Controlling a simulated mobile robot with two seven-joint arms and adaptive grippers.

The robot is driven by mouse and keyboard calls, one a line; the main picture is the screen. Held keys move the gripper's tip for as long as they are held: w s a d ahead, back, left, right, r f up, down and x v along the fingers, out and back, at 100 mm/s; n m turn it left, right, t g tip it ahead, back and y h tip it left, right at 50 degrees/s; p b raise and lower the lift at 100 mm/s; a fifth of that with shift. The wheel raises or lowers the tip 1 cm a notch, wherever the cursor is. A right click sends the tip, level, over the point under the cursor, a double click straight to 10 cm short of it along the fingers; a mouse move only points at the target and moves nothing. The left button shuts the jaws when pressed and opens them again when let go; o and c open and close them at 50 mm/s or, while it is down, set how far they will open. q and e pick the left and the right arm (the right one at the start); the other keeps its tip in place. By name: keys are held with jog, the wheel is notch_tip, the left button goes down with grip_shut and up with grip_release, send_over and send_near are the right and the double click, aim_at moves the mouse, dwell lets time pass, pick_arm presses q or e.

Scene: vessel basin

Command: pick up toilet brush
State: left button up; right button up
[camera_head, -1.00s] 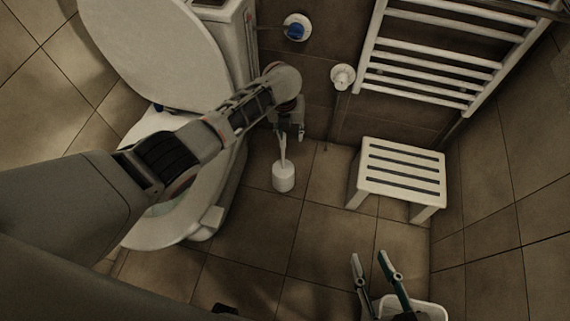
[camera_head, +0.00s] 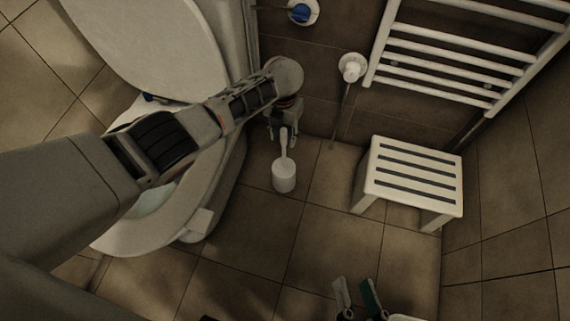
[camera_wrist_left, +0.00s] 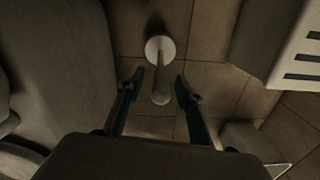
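The toilet brush (camera_head: 284,154) stands upright in its white round holder (camera_head: 284,179) on the floor beside the toilet. In the left wrist view the brush handle (camera_wrist_left: 161,88) points up toward the camera, above the holder (camera_wrist_left: 160,45). My left gripper (camera_head: 283,144) is at the top of the handle. In the left wrist view its two fingers (camera_wrist_left: 158,82) are spread, with the handle between them and a visible gap on each side. My right gripper (camera_head: 358,285) is open and appears empty at the bottom of the head view, away from the brush.
The toilet (camera_head: 168,215) with raised lid is close left of the brush. A white slatted stool (camera_head: 414,178) stands to the right. A towel radiator (camera_head: 455,62) hangs on the back wall. A white bin (camera_head: 404,318) is partly visible near my right gripper. Floor in front of the brush is clear.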

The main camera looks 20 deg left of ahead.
pick_arm(q)
jog(key=shift+s+f, duration=0.2)
jog(key=shift+f, duration=0.65)
jog(key=shift+w+r, duration=0.2)
jog(key=shift+r, duration=0.05)
grip_shut()
pick_arm(e)
jog(key=shift+s+a+m, duration=0.1)
jog(key=shift+a+m, duration=0.25)
jog(key=shift+m, duration=0.05)
